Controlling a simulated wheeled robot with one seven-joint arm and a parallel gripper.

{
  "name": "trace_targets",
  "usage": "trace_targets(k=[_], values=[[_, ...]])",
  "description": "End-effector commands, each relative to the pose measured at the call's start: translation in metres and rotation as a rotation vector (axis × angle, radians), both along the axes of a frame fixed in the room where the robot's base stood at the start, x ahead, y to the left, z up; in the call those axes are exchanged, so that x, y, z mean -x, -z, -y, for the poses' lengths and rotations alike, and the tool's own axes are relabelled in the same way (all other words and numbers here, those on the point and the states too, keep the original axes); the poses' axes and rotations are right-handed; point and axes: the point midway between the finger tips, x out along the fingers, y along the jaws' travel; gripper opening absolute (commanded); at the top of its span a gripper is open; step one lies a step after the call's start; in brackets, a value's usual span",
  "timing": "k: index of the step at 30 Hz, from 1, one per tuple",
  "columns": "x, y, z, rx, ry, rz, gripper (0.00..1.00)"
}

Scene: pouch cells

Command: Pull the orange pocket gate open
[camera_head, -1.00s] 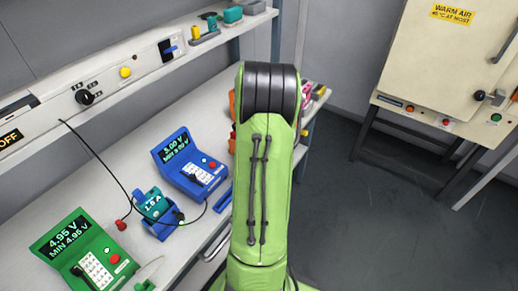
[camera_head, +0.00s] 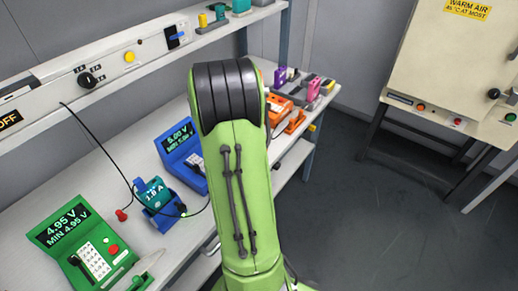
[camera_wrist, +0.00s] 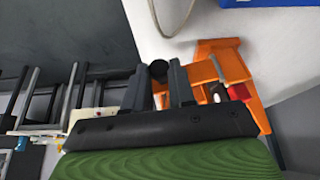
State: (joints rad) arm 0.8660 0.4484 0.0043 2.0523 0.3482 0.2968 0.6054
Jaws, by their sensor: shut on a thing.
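The orange fixture with the pocket gate (camera_wrist: 240,75) is in the wrist view, right of my fingers, with a red piece and a pale piece inside it. It also shows in the head view (camera_head: 285,108), just right of my arm and partly hidden by it. My gripper (camera_wrist: 159,78) is shut on a dark round knob (camera_wrist: 158,69) between its fingertips. Orange parts show beside and between the fingers. How far the gate stands open cannot be told. In the head view my arm hides the gripper.
A blue meter (camera_head: 180,150), a teal cell in a blue holder (camera_head: 158,202) and a green meter (camera_head: 85,245) stand on the white bench left of my arm. Pink and purple items (camera_head: 313,88) lie beyond the orange fixture. A cream warm-air cabinet (camera_head: 450,70) stands right; floor between is clear.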

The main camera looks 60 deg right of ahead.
Motion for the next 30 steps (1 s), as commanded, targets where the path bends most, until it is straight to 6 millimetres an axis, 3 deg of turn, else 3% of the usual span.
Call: trace_targets(k=[17,18,22,30], values=[[-0.0021,-0.0003,-0.0027,0.006,0.039,0.000,0.00],[-0.0021,-0.0003,-0.0027,0.006,0.039,0.000,0.29],[-0.0020,-0.0002,-0.0027,0.006,0.039,0.000,0.49],[-0.0019,-0.0004,-0.0030,0.005,0.038,-0.001,0.50]])
